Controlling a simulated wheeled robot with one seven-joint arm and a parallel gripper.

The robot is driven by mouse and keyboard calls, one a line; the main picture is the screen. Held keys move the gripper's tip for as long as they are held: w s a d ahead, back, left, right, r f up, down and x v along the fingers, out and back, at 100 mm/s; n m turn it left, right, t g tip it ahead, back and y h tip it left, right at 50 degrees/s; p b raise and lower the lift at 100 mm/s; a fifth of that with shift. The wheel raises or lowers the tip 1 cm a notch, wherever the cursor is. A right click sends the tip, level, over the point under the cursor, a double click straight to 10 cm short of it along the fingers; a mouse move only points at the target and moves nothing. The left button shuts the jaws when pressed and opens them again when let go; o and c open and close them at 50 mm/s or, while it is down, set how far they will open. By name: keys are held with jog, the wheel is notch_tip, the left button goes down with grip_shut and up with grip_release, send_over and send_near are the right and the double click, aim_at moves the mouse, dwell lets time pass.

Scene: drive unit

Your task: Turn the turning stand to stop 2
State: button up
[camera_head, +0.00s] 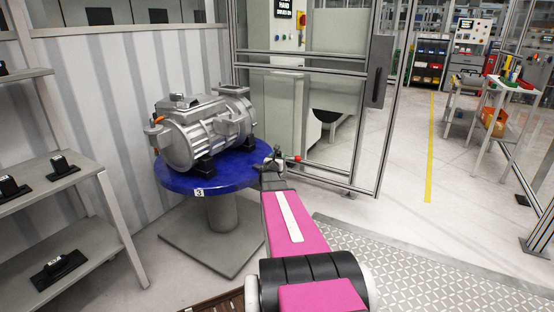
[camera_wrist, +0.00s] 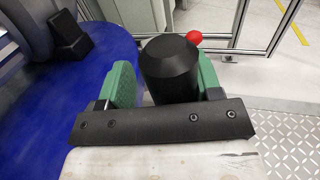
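The turning stand has a round blue top (camera_head: 235,178) on a grey column and carries a grey drive unit (camera_head: 200,130). A white label with "3" (camera_head: 199,193) shows on the front rim. My gripper (camera_head: 272,162) is at the right edge of the blue top. In the wrist view its two green fingers (camera_wrist: 163,82) stand either side of a black cylindrical handle (camera_wrist: 170,68). A narrow gap shows left of the handle; contact on the right cannot be told. A red ball (camera_head: 296,158) shows just right of the gripper, also in the wrist view (camera_wrist: 194,37).
A metal-framed fence panel (camera_head: 318,100) stands close behind and right of the stand. A shelf rack (camera_head: 60,180) with black parts is at the left. A corrugated wall (camera_head: 95,100) is behind. Open floor (camera_head: 400,190) lies to the right.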

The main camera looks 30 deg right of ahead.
jog(key=shift+s, duration=0.15)
jog(key=shift+s+a, duration=0.2)
jog(key=shift+s, duration=0.2)
jog(key=v, duration=0.9)
jog(key=shift+s+a, duration=0.2)
jog(key=shift+a, duration=0.15)
